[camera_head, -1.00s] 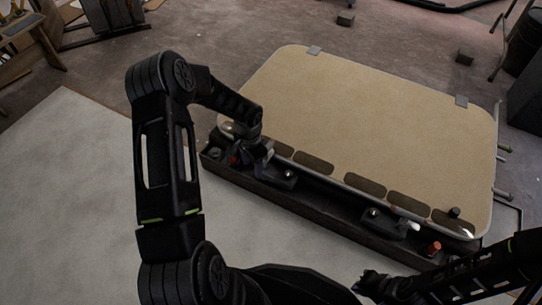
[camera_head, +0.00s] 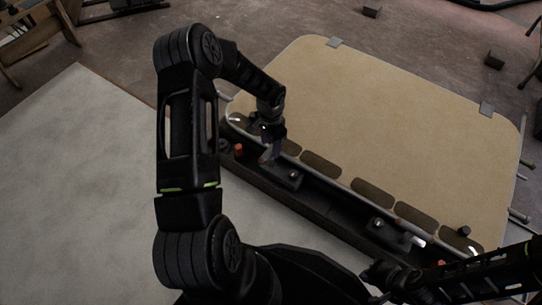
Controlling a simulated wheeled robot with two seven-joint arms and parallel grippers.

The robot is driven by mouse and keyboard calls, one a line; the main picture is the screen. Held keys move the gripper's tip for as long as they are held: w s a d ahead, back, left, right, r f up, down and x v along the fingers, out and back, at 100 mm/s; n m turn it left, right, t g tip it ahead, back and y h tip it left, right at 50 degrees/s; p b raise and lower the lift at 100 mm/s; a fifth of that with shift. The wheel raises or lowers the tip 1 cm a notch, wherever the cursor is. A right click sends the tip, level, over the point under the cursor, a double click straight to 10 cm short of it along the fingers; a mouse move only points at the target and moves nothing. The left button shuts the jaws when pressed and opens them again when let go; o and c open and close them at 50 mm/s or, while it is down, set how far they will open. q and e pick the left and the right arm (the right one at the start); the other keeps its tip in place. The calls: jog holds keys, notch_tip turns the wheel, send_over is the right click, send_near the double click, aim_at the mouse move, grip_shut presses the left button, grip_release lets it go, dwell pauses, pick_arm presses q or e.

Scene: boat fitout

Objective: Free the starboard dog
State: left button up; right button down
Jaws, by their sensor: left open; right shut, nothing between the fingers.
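A tan hatch panel (camera_head: 400,110) lies with a dark trough (camera_head: 310,215) along its near edge. One dark dog fitting (camera_head: 287,177) sits toward the trough's left end. A second dog fitting (camera_head: 383,228), with a white-tipped handle (camera_head: 416,240), sits toward the right end. I cannot tell by looking which is starboard. My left gripper (camera_head: 268,152) is open, just above and left of the left fitting; its fingers partly hide that spot, and contact is unclear. My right gripper (camera_head: 373,273) is shut and empty, low in front of the trough, below the right fitting.
An orange knob (camera_head: 239,150) stands at the trough's left end; another (camera_head: 440,263) is mostly hidden by my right arm. Dark oval pads (camera_head: 321,165) line the panel's near edge. A pale flat surface (camera_head: 80,190) at left is clear. Small blocks (camera_head: 494,58) lie on the floor behind.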

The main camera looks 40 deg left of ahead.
aim_at(271, 157)
pick_arm(q)
notch_tip(271, 157, down, 8)
jog(key=b, duration=0.3)
jog(key=shift+r, duration=0.25)
jog(key=shift+c, duration=0.3)
